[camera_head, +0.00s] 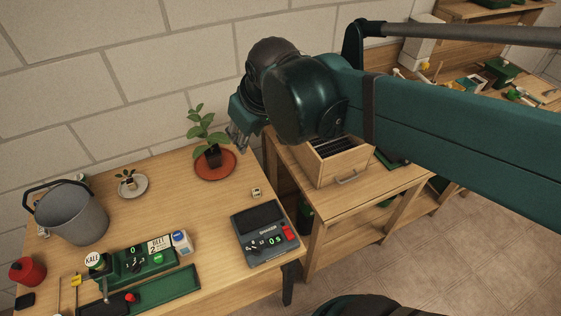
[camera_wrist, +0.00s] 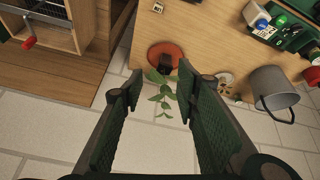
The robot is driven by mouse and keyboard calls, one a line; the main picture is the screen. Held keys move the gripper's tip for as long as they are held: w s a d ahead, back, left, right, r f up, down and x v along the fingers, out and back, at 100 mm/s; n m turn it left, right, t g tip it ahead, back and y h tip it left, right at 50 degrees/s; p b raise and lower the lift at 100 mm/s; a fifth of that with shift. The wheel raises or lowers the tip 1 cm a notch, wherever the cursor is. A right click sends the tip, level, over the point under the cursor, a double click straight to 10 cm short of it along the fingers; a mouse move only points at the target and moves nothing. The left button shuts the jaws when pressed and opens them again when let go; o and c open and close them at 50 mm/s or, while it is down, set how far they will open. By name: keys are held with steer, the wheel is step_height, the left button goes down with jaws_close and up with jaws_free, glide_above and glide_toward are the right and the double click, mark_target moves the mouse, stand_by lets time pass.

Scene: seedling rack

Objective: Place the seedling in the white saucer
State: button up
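A leafy green seedling (camera_head: 199,124) stands upright in a dark square pot (camera_head: 213,156) on a terracotta-red saucer (camera_head: 215,173), near the table's back edge. A smaller plant (camera_head: 129,180) sits on the white saucer (camera_head: 139,188), farther left. My gripper (camera_head: 238,138) is in the air to the right of the larger seedling, apart from it. In the wrist view my gripper (camera_wrist: 158,78) is open and empty, with the seedling's leaves (camera_wrist: 163,96) showing beyond the gap between the fingers. The white saucer (camera_wrist: 228,91) is partly hidden there by the right finger.
A grey bucket (camera_head: 72,214) stands left of the white saucer. A dark scale-like device (camera_head: 265,233) and a green tray (camera_head: 170,292) lie toward the table's front. Bare tabletop lies between the two saucers.

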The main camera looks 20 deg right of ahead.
steer(key=s+d+f+m+t, duration=0.1)
steer(key=s+d+f+m, duration=0.2)
steer(key=s, duration=0.6)
steer(key=shift+d+f+h, duration=0.3)
steer(key=shift+d+f, duration=0.2)
steer(key=shift+d, duration=0.5)
